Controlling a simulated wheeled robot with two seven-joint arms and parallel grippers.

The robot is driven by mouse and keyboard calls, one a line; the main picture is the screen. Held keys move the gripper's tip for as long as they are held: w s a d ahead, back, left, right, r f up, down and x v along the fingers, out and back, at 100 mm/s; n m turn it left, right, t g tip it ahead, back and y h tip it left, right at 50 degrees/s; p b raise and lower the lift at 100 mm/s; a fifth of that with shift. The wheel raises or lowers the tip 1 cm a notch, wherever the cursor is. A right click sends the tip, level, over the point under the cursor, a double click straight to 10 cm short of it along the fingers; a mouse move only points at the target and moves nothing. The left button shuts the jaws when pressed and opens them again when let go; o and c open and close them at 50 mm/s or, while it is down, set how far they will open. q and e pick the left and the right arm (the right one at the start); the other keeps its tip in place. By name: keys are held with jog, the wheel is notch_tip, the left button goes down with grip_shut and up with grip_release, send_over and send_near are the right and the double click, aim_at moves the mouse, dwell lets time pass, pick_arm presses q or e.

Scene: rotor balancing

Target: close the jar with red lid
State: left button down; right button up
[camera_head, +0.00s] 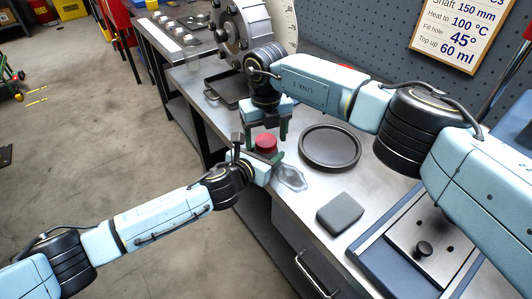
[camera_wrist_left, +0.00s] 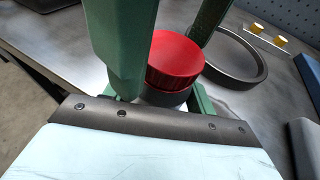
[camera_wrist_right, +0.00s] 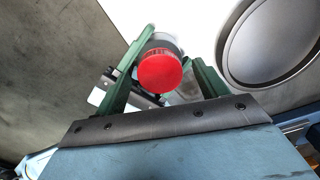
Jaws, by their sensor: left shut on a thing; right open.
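The jar (camera_wrist_left: 165,97) has a red lid (camera_head: 266,142) on top, and little of its grey body shows under the lid. Whether the lid is fully seated or tight, I cannot tell. My left gripper (camera_head: 264,160) is shut on the jar near the table's front edge. The lid stands out above its fingers in the left wrist view (camera_wrist_left: 176,58). My right gripper (camera_head: 265,132) comes from above and is open, its fingers on either side of the lid. In the right wrist view the lid (camera_wrist_right: 160,71) sits between these fingers with visible gaps.
A round dark tray (camera_head: 330,167) lies right of the jar. A grey block (camera_head: 340,213) and a blue-framed plate with a knob (camera_head: 424,249) are nearer. A clear, irregular patch (camera_head: 291,178) lies beside the left gripper. A dark square tray (camera_head: 228,88) is behind.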

notch_tip(320, 180, up, 12)
dwell(0.5)
pick_arm(q)
jog(key=shift+c, duration=2.1)
grip_release()
jog(key=p+v, duration=0.2)
jog(key=v, duration=1.1)
jog(key=shift+s+r+p, duration=0.15)
jog(key=shift+p, duration=0.2)
pick_arm(e)
notch_tip(320, 180, up, 3)
jog(key=shift+f, duration=0.15)
pick_arm(q)
jog(key=shift+a, duration=0.15)
